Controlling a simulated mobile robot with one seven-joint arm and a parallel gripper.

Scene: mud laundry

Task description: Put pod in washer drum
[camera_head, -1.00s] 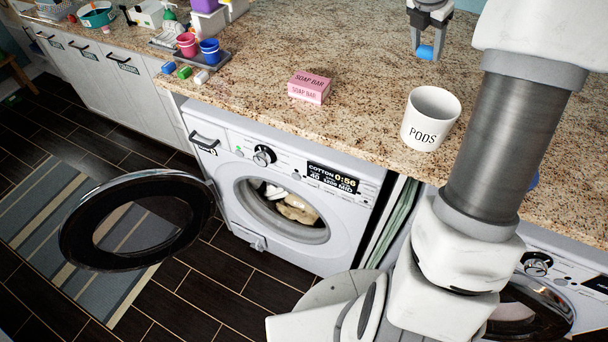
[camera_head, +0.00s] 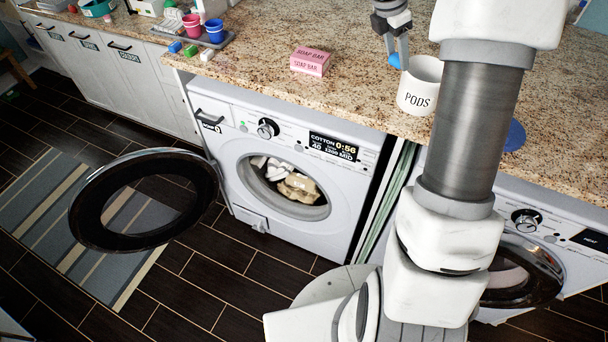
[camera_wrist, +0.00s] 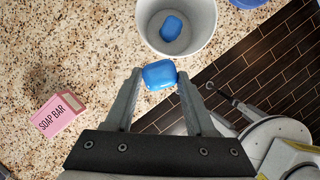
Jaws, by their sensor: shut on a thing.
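My gripper (camera_head: 398,59) is shut on a blue pod (camera_head: 394,61), which also shows between the fingertips in the wrist view (camera_wrist: 159,74). It holds the pod above the counter, by the white cup marked PODS (camera_head: 417,98). Another blue pod (camera_wrist: 172,28) lies inside that cup in the wrist view. The left washer (camera_head: 285,178) has its round door (camera_head: 90,217) swung wide open to the left. Its drum (camera_head: 290,186) faces outward, with pale and tan laundry inside.
A pink soap bar box (camera_head: 310,62) stands on the granite counter (camera_head: 270,85). Red and blue cups sit on a grey tray (camera_head: 228,41) at the back left. A second washer (camera_head: 560,250) stands at the right. The open door overhangs the striped rug (camera_head: 50,215).

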